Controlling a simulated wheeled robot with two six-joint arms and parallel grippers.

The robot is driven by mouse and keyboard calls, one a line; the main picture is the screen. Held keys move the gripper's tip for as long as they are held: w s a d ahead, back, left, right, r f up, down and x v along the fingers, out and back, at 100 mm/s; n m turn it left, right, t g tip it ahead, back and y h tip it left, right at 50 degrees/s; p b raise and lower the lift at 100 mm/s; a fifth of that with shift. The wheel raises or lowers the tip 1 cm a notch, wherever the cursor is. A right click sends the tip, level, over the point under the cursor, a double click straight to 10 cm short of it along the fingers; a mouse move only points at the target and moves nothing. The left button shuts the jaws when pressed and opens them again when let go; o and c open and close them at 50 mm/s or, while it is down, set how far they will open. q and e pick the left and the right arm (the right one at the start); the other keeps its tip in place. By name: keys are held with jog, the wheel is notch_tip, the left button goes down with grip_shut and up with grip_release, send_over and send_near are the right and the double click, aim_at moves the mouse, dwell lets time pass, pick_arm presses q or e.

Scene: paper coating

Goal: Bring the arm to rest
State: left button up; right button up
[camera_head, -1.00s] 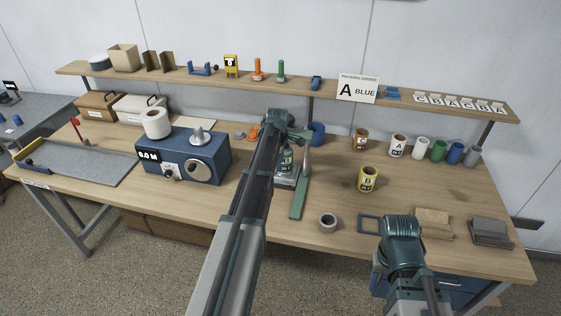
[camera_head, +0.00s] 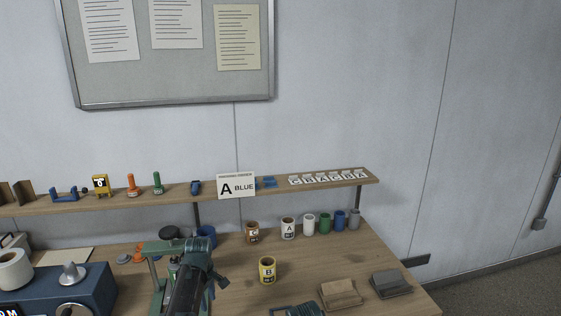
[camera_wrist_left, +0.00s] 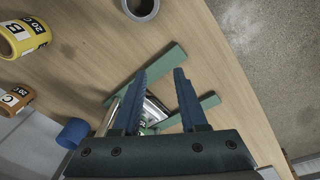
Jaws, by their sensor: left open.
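My left gripper (camera_wrist_left: 163,76) is open in the left wrist view, its two blue fingers spread and nothing held between the tips. Below it lie a green bar (camera_wrist_left: 150,76) and a metal-and-green device (camera_wrist_left: 150,110) on the bench; the gap to them cannot be judged. In the head view my left arm (camera_head: 188,280) reaches in from the bottom over the bench, beside a green post (camera_head: 153,268). Its wrist hides the fingers there.
A yellow B can (camera_head: 267,270) stands right of my left arm. Several cans and cups line the bench back, including a brown C can (camera_head: 252,232). A shelf (camera_head: 218,193) with an "A BLUE" sign (camera_head: 236,186) runs above. A blue machine (camera_head: 70,290) stands left.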

pick_arm(q)
jog(key=s+d+f+m+b, duration=0.1)
jog(key=s+d+m, duration=0.7)
jog(key=s, duration=0.4)
jog(key=s+d+f+m+g+b, duration=0.1)
jog(key=s+d+f+m, duration=0.1)
jog(key=s+d+m, duration=0.7)
jog(key=s+d, duration=0.2)
jog(key=s, duration=0.1)
jog(key=shift+g+y+b, duration=0.3)
jog(key=shift+y, duration=0.1)
